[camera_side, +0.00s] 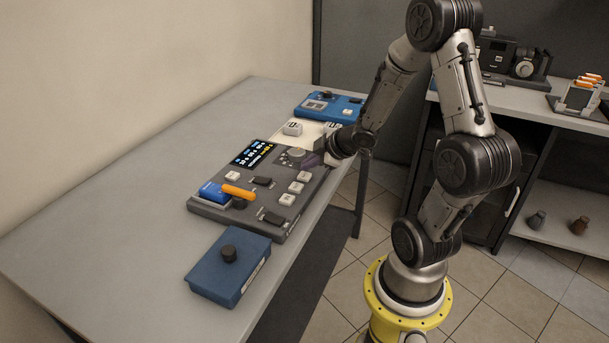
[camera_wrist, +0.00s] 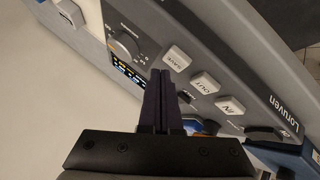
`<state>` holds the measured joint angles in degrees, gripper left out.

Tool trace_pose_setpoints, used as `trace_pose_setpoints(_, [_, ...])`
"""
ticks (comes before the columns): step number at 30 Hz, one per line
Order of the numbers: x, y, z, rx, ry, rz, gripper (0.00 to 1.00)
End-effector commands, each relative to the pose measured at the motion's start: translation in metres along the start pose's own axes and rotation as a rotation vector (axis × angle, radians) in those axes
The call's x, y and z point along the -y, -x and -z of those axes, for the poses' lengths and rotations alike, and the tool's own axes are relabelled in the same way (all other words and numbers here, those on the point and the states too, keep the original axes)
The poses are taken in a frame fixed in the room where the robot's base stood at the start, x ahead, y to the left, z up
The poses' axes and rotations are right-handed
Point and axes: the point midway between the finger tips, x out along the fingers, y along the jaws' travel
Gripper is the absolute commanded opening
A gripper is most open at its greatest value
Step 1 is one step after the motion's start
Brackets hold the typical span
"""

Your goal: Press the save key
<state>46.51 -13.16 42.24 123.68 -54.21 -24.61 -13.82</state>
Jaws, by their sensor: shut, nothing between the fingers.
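The grey console (camera_side: 240,208) lies on the table, with three white keys in a row near its right edge. In the wrist view the save key (camera_wrist: 177,57) is the pale one nearest the round knob (camera_wrist: 124,45), then the out key (camera_wrist: 204,84) and the in key (camera_wrist: 231,105). In the side view the save key (camera_side: 305,176) appears to be the farthest of the row. My gripper (camera_wrist: 160,75) is shut and empty, its dark fingertips showing just beside the save key in the wrist view. In the side view my gripper (camera_side: 311,160) is low over the console near the knob; I cannot tell any contact.
The console also has a lit screen (camera_side: 256,152) and an orange lever (camera_side: 238,191). A dark blue box (camera_side: 230,275) with a black knob stands in front; a cream device (camera_side: 308,133) and a blue device (camera_side: 328,107) lie behind. The table's left side is clear.

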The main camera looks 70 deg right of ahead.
Motion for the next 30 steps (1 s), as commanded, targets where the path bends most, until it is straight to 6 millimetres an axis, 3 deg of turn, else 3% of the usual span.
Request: trace_pose_setpoints(30, [0.0037,-0.0053,-0.0036,-0.001,0.000,0.000,0.00])
